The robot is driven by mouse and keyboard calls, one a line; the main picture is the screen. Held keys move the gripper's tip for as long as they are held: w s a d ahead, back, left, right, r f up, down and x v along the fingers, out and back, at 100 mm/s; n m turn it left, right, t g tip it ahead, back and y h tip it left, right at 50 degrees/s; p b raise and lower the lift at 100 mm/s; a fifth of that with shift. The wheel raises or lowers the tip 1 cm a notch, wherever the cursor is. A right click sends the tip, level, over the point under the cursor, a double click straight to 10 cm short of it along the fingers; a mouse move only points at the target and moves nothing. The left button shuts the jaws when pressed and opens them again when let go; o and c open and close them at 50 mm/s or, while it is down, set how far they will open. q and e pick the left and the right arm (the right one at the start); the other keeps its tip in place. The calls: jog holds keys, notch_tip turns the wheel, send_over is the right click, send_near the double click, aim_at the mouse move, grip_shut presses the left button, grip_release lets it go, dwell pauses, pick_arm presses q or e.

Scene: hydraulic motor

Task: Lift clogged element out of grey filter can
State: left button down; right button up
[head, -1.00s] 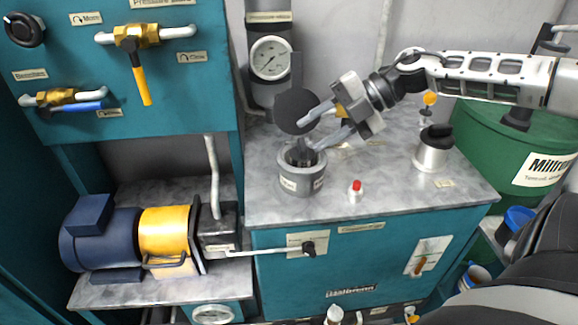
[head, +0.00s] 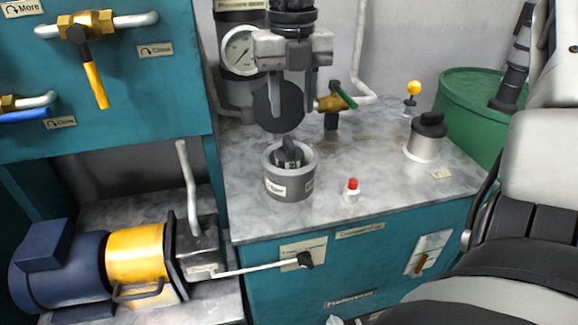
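The grey filter can (head: 289,186) stands on the counter with its top open. The clogged element shows as a dark piece with an upright grip (head: 290,153) inside the can's rim; its lower part is hidden. My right gripper (head: 291,110) points straight down above the can, its two fingers apart and nothing between them. The fingertips are above the element's grip and appear clear of it. My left gripper is not in view.
A dark round disc (head: 278,120) stands upright behind the can, partly covered by my fingers. On the counter (head: 375,170) are a red button (head: 352,185), a steel canister with a black top (head: 426,146) and a brass valve with a green handle (head: 333,101). A pressure gauge (head: 238,50) is behind.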

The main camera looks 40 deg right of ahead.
aim_at(289, 141)
jog(key=f, duration=0.7)
jog(key=shift+w+f+p, duration=0.2)
jog(key=shift+w+p, duration=0.05)
jog(key=shift+p, duration=0.15)
jog(key=shift+c, duration=0.3)
grip_shut()
